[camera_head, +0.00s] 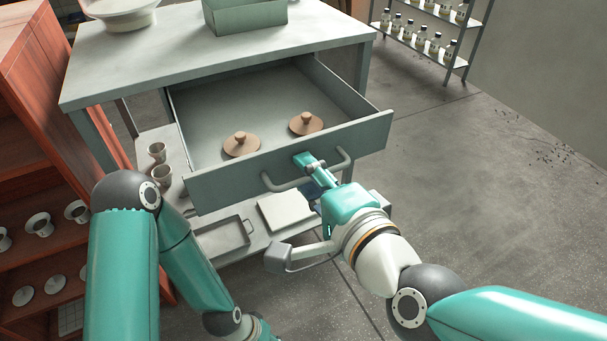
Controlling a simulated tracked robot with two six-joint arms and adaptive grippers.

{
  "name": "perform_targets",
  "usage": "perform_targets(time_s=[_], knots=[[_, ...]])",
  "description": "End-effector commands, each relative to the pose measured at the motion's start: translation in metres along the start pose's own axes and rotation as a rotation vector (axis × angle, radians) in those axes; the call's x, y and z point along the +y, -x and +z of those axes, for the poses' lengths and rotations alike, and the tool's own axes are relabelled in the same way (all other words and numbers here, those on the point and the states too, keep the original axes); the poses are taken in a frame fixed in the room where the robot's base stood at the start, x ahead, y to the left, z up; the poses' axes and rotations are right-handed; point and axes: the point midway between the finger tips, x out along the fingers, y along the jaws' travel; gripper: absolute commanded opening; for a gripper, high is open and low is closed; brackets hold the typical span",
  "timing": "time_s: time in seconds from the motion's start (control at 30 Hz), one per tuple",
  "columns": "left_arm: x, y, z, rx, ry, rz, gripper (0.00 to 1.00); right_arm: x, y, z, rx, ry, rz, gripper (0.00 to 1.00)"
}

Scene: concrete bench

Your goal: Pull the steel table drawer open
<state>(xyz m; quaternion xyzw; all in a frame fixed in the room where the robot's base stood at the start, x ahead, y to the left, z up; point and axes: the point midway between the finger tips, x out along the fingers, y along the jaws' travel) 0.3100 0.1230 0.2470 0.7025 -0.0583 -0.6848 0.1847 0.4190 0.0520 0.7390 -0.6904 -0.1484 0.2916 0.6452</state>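The steel table (190,50) has a wide grey drawer (357,132) that stands far out from its frame. Two round wooden lids with knobs, the left lid (241,145) and the right lid (307,123), lie inside it. A bar handle (286,184) runs along the drawer front. My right gripper (292,210) is at the handle with its fingers spread wide. One finger overlaps the handle's middle, and the other is lower left, apart from it. Whether the upper finger touches the handle is unclear. My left arm is at lower left; its gripper is out of frame.
A pale bowl (120,14) and a grey-green bin (245,16) stand on the tabletop. The lower shelf holds cups (162,174), a tray (224,237) and a white block (286,210). A red wooden shelf (30,160) is close on the left. Floor at right is clear.

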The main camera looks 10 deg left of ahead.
Motion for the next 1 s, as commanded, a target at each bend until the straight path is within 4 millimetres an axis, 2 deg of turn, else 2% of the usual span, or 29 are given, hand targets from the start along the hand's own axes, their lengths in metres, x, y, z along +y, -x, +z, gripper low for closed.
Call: perform_targets(time_s=[0.27, 0.7, 1.0], knots=[[0.0, 0.001, 0.0, 0.0, 0.0, 0.0, 0.31, -0.002, 0.006, 0.0, 0.001, -0.001, -0.005, 0.34], [0.0, 0.001, 0.0, 0.0, 0.0, 0.0, 0.31, -0.001, 0.064, 0.001, -0.001, -0.002, -0.005, 0.34], [0.0, 0.001, 0.0, 0.0, 0.0, 0.0, 0.31, 0.001, 0.075, 0.001, -0.002, 0.0, 0.0, 0.34]])
